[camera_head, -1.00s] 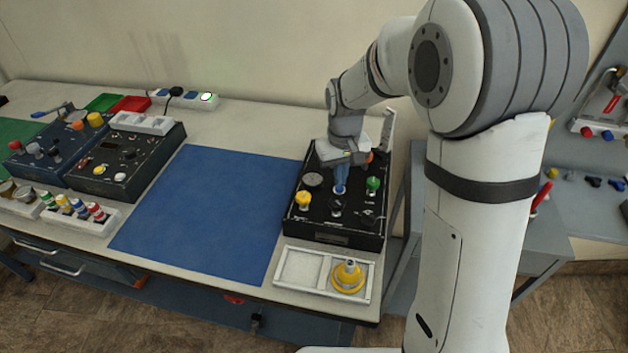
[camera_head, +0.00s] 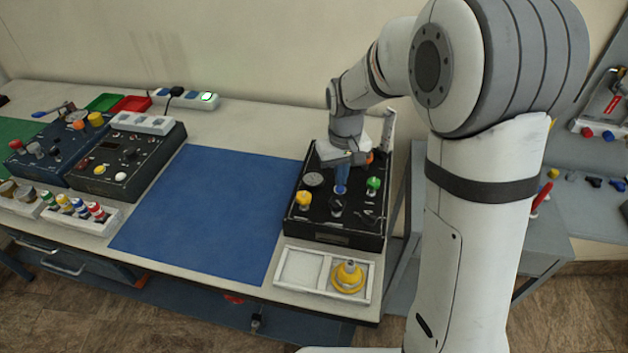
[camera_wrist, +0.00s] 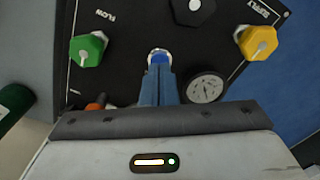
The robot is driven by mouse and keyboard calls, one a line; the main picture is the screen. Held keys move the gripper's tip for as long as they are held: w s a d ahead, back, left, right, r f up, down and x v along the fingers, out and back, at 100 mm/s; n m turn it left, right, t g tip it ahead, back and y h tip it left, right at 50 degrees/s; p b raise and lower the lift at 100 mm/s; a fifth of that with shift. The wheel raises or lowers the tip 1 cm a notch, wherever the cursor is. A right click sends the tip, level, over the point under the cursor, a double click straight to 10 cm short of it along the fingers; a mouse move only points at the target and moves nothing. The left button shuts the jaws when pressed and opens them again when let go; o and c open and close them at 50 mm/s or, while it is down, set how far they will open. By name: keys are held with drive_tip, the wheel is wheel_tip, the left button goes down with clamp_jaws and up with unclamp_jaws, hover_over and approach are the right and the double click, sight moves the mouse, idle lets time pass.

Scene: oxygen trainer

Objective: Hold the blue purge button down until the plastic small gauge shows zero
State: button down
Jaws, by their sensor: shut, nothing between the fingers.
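The black trainer panel (camera_head: 320,225) stands on the right part of the bench. In the wrist view my gripper (camera_wrist: 158,70) is shut, with its blue fingertips at the blue purge button (camera_wrist: 158,55); I cannot tell how far the button is pressed. In the head view my gripper (camera_head: 341,188) points down onto the panel. The small gauge (camera_wrist: 206,88) is beside the fingers, with a pale dial whose needle reading is too small to tell; it also shows in the head view (camera_head: 313,180).
Beside the fingers are a green FLOW knob (camera_wrist: 88,49), a yellow SUPPLY knob (camera_wrist: 258,42) and a black knob (camera_wrist: 194,10). A white tray with a yellow part (camera_head: 348,277) lies in front of the panel. A blue mat (camera_head: 205,210) lies clear to the left.

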drive_tip(key=shift+f+b, duration=0.7)
drive_tip(key=shift+f, duration=0.3)
idle(0.3)
drive_tip(key=shift+r, duration=0.1)
idle(1.1)
drive_tip(key=shift+r+p, duration=2.55)
drive_tip(key=shift+r, duration=1)
drive_tip(key=shift+f, duration=0.1)
